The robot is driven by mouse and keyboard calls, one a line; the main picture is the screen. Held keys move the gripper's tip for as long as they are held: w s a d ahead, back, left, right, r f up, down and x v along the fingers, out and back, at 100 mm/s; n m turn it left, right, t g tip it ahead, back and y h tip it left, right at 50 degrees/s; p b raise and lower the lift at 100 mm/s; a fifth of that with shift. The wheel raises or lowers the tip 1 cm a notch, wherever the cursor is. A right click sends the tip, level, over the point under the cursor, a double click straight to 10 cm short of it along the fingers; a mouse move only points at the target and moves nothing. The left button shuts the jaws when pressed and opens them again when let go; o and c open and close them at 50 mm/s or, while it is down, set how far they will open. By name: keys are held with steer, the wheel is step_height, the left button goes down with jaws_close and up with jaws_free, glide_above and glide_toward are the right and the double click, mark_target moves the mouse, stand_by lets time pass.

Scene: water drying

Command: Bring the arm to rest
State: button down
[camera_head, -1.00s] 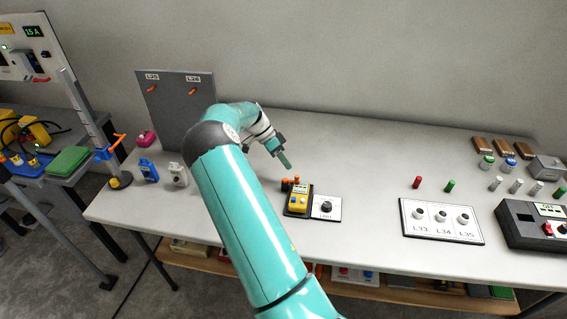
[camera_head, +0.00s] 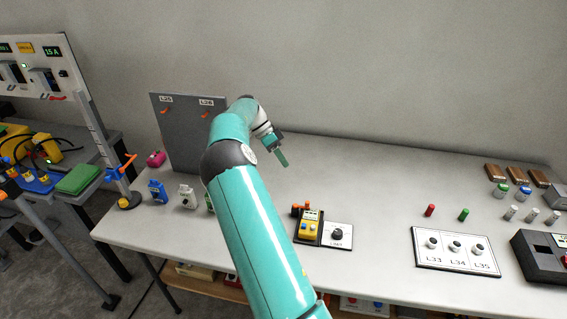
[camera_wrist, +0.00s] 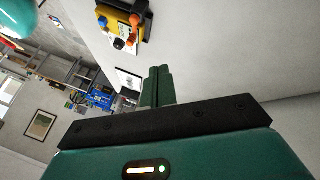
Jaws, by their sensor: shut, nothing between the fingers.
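My gripper (camera_head: 282,157) is shut and empty, held in the air above the back part of the white table (camera_head: 375,185). Its green fingers (camera_wrist: 157,86) lie together in the wrist view. My teal arm reaches from the bottom middle of the head view up to a bend near the grey panel, then down to the right to the gripper. The fingers appear apart from everything on the table.
A yellow meter (camera_head: 308,227) stands in front of my gripper, also seen in the wrist view (camera_wrist: 122,20). A grey panel (camera_head: 180,135) stands left of the arm. The labelled socket board (camera_head: 457,250) lies right.

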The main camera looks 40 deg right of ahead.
steer(key=shift+w, duration=0.1)
steer(key=shift+w+a, duration=0.1)
steer(key=s+a+r+n+t+y, duration=0.1)
steer(key=s+a+r+n+t, duration=0.4)
steer(key=a+r, duration=0.45)
steer(key=s+a+r+n+t+y, duration=0.15)
steer(key=s+a+r+n, duration=0.25)
steer(key=a+r+n, duration=0.5)
steer(key=s+a+n+t, duration=0.6)
steer(key=s+a+n, duration=0.2)
steer(key=s+a, duration=0.9)
steer(key=shift+a+n, duration=0.4)
steer(key=shift+a, duration=0.6)
